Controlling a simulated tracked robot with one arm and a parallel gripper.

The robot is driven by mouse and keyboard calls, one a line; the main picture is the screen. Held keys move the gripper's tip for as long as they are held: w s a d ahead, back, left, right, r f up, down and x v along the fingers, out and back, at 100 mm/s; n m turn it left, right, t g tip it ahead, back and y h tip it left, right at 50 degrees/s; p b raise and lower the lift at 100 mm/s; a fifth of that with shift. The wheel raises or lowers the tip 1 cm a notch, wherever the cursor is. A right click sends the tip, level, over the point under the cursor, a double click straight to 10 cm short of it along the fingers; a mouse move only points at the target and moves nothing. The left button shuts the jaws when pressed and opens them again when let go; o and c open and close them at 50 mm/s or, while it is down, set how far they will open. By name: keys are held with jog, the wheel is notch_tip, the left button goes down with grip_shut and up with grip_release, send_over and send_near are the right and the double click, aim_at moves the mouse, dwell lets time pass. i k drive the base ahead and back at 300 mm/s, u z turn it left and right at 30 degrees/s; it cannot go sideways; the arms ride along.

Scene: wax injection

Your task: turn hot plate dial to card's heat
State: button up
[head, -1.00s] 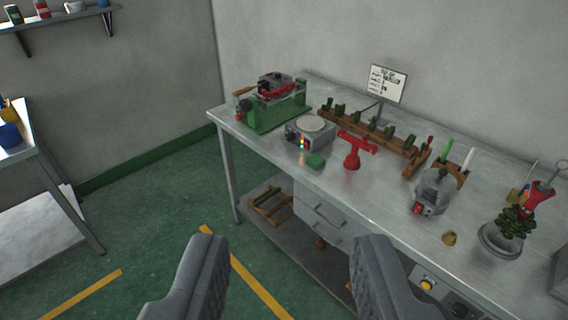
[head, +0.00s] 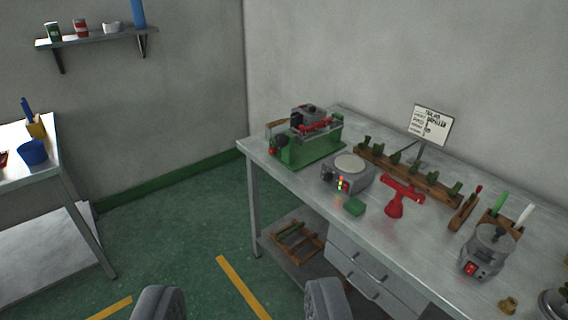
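The hot plate (head: 347,173) is a grey box with a pale round top, standing on the metal workbench near its left end. Its front shows small lit lights in red and green; the dial is too small to make out. The white card (head: 432,124) stands on a holder at the back of the bench; its handwriting is too small to read. My gripper (head: 241,302) is open and empty at the bottom of the picture, over the floor in front of the bench and well apart from the hot plate.
A green machine (head: 307,148) stands left of the hot plate. A grey pot (head: 487,251) stands further right. Another table (head: 62,152) is at left. Floor before the bench is clear.

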aim_at(328, 176)
jog(key=u, duration=0.3)
jog(key=i, duration=1.25)
jog(key=u, duration=0.1)
